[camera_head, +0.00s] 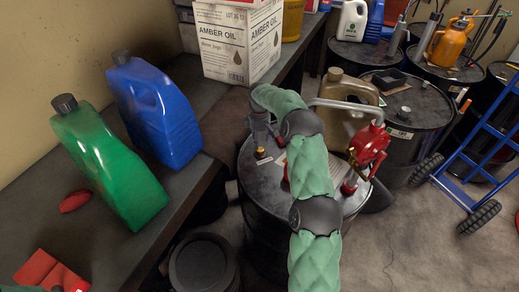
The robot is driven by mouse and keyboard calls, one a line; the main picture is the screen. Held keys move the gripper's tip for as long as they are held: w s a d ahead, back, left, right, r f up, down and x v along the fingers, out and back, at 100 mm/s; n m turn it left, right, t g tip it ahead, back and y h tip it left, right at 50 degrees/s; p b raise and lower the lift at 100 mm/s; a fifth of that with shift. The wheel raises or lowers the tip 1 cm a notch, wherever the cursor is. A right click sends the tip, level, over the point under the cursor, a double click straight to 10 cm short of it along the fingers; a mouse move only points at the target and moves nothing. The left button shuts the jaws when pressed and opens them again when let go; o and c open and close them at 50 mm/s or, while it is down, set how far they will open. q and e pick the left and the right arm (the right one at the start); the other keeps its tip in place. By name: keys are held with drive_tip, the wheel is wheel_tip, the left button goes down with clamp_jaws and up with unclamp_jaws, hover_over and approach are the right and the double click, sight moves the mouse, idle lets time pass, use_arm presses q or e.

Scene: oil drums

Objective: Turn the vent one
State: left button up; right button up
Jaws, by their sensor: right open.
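The black oil drum (271,202) stands in the middle of the view. A small brass-coloured vent (261,153) sits on its top at the far left side. My right gripper (262,143) is dark, points down just above the vent and is open. Whether its fingers touch the vent or sit around it I cannot tell. My right arm in its green sleeve crosses over the drum and hides part of its top.
A red hand pump (370,146) with a grey pipe stands on the drum's right side, close to my arm. A workbench (150,237) at left holds green (110,165) and blue (153,108) jugs. More drums (407,112) and a blue hand truck (476,160) stand at right.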

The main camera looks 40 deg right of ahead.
sight(260, 149)
drive_tip(key=shift+f+b, duration=0.35)
drive_tip(key=shift+f, duration=2.45)
drive_tip(key=c, duration=1.1)
